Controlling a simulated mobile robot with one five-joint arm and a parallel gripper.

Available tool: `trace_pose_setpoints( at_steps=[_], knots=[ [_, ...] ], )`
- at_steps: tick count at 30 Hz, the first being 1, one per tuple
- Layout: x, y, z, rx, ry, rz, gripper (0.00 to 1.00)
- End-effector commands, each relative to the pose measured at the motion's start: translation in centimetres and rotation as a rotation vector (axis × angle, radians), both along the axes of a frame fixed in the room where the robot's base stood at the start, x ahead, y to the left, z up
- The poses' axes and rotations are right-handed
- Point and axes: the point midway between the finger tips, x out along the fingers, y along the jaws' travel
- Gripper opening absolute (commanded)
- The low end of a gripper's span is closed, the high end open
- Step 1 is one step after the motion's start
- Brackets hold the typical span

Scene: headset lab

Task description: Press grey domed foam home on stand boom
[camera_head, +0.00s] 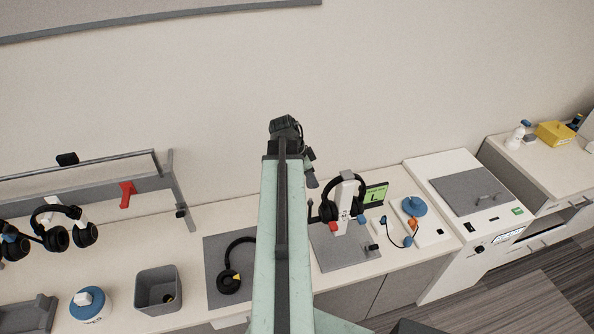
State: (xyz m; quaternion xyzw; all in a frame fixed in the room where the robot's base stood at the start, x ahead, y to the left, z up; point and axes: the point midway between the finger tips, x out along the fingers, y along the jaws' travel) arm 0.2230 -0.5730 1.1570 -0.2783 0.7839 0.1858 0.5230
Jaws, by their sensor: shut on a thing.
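A black headset (328,211) hangs on a white stand (345,196) on a grey mat (340,250). A thin dark boom (309,209) shows at the stand's left side. My gripper (312,182) points down just above and left of the headset, close to the boom. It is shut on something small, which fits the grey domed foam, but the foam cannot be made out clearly. Whether the foam touches the boom cannot be told. My arm hides the counter below and left of the stand.
A green-screened display (375,195) stands right of the stand. A blue disc (414,206) and cable lie beyond it. Another headset (229,282) lies on a mat at left, near a grey bin (158,291). A rack (110,190) holds headsets at far left.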

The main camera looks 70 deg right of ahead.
Motion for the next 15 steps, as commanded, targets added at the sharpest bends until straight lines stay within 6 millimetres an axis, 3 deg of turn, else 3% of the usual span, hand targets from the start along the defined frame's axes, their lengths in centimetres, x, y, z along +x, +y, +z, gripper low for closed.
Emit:
trace_pose_setpoints(
  at_steps=[11, 15],
  knots=[
    [-0.06, -0.05, 0.09, 0.001, -0.002, 0.000, 0.00],
    [-0.04, -0.04, -0.73, 0.001, -0.002, 0.000, 0.00]
  ],
)
